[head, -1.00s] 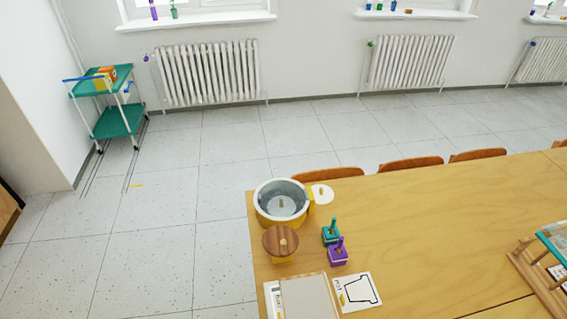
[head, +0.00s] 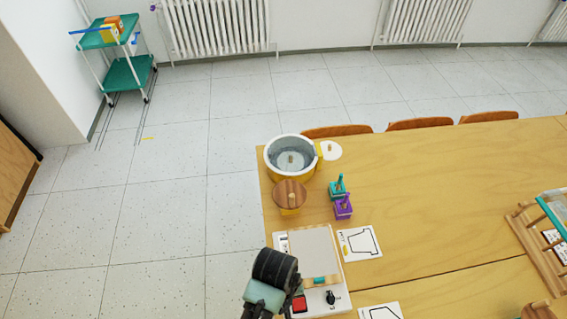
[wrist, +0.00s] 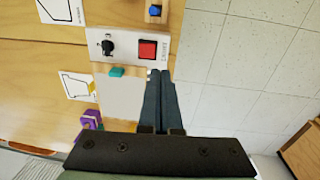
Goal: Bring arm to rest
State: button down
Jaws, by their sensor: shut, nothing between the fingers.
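My gripper (wrist: 158,78) shows in the wrist view with its two dark fingers together and nothing between them. The fingers point toward a white panel (wrist: 123,48) with a black knob (wrist: 106,47) and a red button (wrist: 147,50). They appear above the table's edge; the exact height I cannot tell. In the head view my dark arm end (head: 275,275) stands at the bottom, in front of the table's left edge and beside the same panel (head: 318,302). My fingers cannot be made out in the head view.
The long wooden table (head: 430,200) holds a round pot (head: 271,165), a wooden disc (head: 290,192), a teal stacker (head: 337,190), a purple stacker (head: 343,208) and outline cards (head: 358,243). A wooden rack (head: 540,240) is at right. Left floor is free up to a teal cart (head: 125,75).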

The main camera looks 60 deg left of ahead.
jog(key=shift+s+a+r, duration=0.1)
jog(key=shift+s+r, duration=0.15)
jog(key=shift+r, duration=0.65)
